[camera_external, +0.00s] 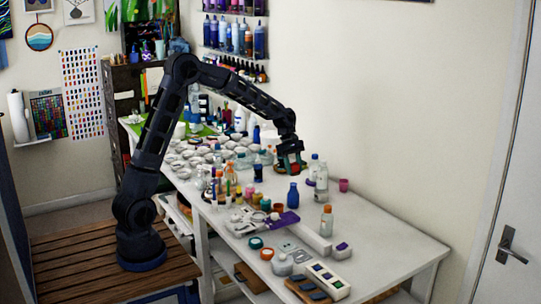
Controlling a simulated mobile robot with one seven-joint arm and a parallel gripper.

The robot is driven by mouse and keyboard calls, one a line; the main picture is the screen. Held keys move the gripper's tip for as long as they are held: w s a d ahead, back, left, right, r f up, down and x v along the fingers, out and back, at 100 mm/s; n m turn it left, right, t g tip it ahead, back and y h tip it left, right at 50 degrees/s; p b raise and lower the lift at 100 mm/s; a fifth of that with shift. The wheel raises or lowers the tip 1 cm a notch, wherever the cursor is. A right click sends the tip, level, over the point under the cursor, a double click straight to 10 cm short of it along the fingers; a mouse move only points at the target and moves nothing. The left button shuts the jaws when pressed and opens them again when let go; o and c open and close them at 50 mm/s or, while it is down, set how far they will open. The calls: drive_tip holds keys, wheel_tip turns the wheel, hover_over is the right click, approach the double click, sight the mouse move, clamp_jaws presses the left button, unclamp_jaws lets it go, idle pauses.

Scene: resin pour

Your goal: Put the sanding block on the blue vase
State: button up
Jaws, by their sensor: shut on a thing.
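The blue vase (293,195), a small dark-blue bottle shape with a narrow neck, stands upright on the white table. My gripper (291,168) points down a short way above it in the picture. It is shut on a small block with reddish-brown and green parts, which looks like the sanding block (292,170). The fingers partly hide the block, and its details are too small to make out. From this view I cannot tell whether the block is directly over the vase or how large the gap is.
A bottle with an orange cap (326,222) and a clear bottle with a blue cap (321,183) stand right of the vase. A pink cup (343,185) is behind. Many jars and cups crowd the left. The white table (395,240) is clear at the right.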

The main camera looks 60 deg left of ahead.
sight(294, 184)
drive_tip(key=shift+f, duration=2.2)
drive_tip(key=shift+f, duration=0.15)
drive_tip(key=o, duration=1)
drive_tip(key=shift+c, duration=0.2)
